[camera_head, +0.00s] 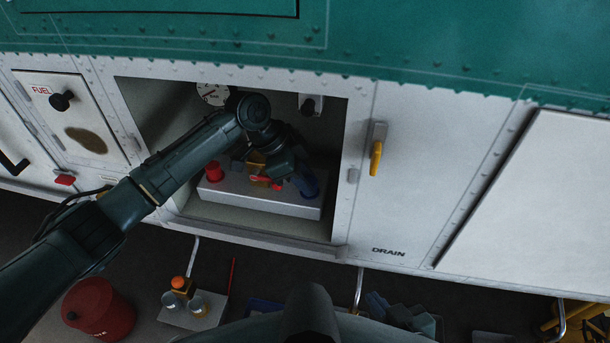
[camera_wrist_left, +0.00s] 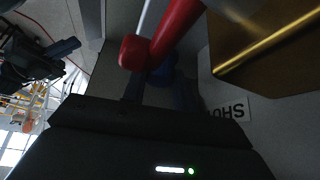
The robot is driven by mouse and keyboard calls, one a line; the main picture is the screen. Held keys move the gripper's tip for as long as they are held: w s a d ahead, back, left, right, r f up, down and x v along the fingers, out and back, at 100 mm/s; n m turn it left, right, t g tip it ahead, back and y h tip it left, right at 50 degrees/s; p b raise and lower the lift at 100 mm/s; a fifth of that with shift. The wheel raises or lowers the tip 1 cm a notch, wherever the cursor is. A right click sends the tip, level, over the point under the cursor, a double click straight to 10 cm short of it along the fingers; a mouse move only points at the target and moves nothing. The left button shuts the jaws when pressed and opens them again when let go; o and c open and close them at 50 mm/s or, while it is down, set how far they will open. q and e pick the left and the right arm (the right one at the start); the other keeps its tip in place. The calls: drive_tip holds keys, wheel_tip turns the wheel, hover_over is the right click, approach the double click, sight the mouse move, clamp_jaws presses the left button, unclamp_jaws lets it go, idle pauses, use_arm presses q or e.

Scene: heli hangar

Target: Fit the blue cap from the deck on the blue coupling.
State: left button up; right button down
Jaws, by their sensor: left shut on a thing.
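My left gripper (camera_head: 300,172) is inside the open bay, at the right end of a pale manifold block (camera_head: 240,194). It is shut on a blue part, which I take to be the blue cap (camera_wrist_left: 160,73). In the head view, blue (camera_head: 309,187) shows just below the jaws at the block's right end. I cannot tell there whether this is the cap, the blue coupling or both, nor whether they touch.
A red lever (camera_wrist_left: 155,45) on a brass block (camera_wrist_left: 275,45) is close beside the left jaws. A red coupling (camera_head: 214,170) stands at the block's left. A gauge (camera_head: 213,93) and the bay's walls surround the arm. A red canister (camera_head: 98,308) stands on the deck.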

use_arm(q)
drive_tip(key=shift+p, duration=0.3)
idle(0.6)
drive_tip(key=o, duration=1)
